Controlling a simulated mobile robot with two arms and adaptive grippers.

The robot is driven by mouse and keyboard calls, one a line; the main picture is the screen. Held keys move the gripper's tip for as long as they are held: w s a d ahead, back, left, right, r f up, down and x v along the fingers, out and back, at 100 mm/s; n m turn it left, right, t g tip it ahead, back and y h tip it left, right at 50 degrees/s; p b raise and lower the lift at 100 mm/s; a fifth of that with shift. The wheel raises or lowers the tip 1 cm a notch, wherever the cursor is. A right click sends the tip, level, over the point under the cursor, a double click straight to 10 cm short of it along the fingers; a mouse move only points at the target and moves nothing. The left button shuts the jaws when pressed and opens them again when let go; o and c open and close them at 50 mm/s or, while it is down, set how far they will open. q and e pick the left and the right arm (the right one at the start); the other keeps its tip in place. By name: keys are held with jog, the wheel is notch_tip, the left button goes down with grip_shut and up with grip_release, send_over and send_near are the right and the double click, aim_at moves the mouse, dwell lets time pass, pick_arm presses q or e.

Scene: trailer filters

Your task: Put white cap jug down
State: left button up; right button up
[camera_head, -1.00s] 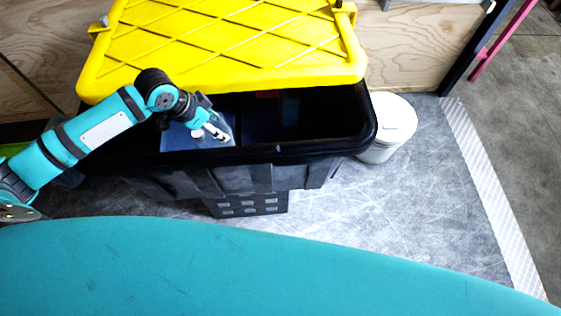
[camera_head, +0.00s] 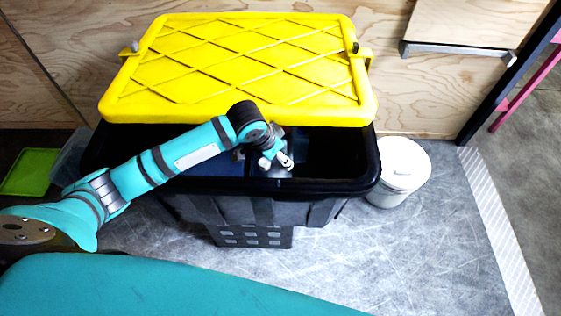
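My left gripper (camera_head: 279,163) is over the open front of the black tote (camera_head: 262,186), near its middle, with its fingers pointing down and toward the front rim. Whether the fingers are apart or closed on something is too small to tell. A dark blue shape (camera_head: 216,167) shows inside the tote, left of the gripper and partly behind my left arm. It may be a jug, but no white cap can be made out on it. The tote's right interior is dark. My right gripper is out of view.
A yellow lid (camera_head: 240,70) covers the tote's back part. A white lidded bucket (camera_head: 400,172) stands right of it. A black crate (camera_head: 252,236) is below its front. A green item (camera_head: 30,172) lies at left. Grey floor (camera_head: 430,250) is clear at right.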

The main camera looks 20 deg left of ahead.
pick_arm(q)
jog(key=shift+w+d, duration=0.1)
jog(key=shift+d, duration=0.2)
jog(key=shift+f, duration=1.75)
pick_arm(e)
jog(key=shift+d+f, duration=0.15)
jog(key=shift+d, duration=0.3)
pick_arm(q)
jog(key=shift+f, duration=0.1)
jog(key=o, duration=1.5)
jog(key=shift+o, duration=0.2)
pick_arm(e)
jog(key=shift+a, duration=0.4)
